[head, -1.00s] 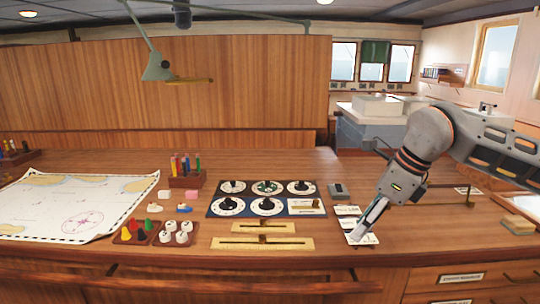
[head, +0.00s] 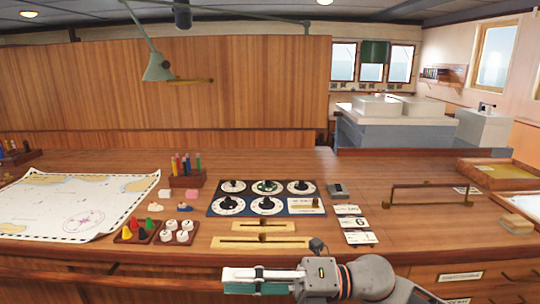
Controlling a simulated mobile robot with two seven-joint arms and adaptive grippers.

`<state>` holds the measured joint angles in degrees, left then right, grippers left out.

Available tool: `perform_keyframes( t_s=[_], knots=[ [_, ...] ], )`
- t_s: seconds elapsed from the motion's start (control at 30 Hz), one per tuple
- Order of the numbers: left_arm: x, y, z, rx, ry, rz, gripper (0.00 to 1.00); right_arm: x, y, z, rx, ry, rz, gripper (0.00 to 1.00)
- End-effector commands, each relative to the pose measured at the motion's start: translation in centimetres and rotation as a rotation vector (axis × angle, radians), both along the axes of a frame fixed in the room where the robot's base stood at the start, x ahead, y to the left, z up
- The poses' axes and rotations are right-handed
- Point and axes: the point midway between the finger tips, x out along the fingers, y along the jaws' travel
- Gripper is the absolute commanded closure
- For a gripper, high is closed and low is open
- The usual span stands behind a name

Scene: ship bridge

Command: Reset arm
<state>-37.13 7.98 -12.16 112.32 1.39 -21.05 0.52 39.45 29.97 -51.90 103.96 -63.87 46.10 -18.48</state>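My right gripper (head: 228,280) is at the bottom of the head view, in front of the desk's front edge, with its fingers pointing left. Its fingers show as a white strip above a green strip, close together; whether they are apart or closed on anything is unclear. My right arm comes in from the lower right. It is clear of the white number cards (head: 357,238), which lie in a column on the desk (head: 370,185). My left gripper is not in view.
A dial panel (head: 266,198) sits mid-desk, with brass slider plates (head: 262,242) before it. A chart (head: 75,205) lies at left, near game-piece trays (head: 134,231) and a pencil holder (head: 187,178). A brass rail (head: 436,187) stands at right, near a wooden block (head: 516,224).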

Motion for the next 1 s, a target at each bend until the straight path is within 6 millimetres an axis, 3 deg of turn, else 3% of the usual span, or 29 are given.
perform_keyframes(
  t_s=[0.13, 0.27, 0.47, 0.57, 0.67, 0.77, 0.9, 1.0],
  knots=[
    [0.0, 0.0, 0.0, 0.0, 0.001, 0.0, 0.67, 1.2, -0.5, -0.3, 0.202, 0.251, -0.136, 0.67],
    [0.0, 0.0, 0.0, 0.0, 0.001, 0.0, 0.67, 3.1, -2.4, -1.9, 0.353, 0.478, -0.275, 0.67],
    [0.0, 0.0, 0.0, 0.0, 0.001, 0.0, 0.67, 5.6, -7.4, -8.1, 0.544, 0.848, -0.52, 0.67],
    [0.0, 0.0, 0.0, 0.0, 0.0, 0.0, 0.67, 5.7, -10.5, -12.9, 0.62, 1.038, -0.656, 0.67],
    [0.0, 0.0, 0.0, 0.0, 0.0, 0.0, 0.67, 4.8, -13.8, -18.4, 0.683, 1.23, -0.797, 0.67],
    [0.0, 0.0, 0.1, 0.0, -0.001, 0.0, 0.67, 2.6, -17.1, -24.2, 0.732, 1.416, -0.94, 0.67],
    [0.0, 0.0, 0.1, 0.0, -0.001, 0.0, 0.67, -2.0, -20.9, -31.5, 0.778, 1.644, -1.122, 0.67],
    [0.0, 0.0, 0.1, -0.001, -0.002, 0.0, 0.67, -5.6, -23.0, -35.6, 0.797, 1.772, -1.23, 0.67]
  ],
)
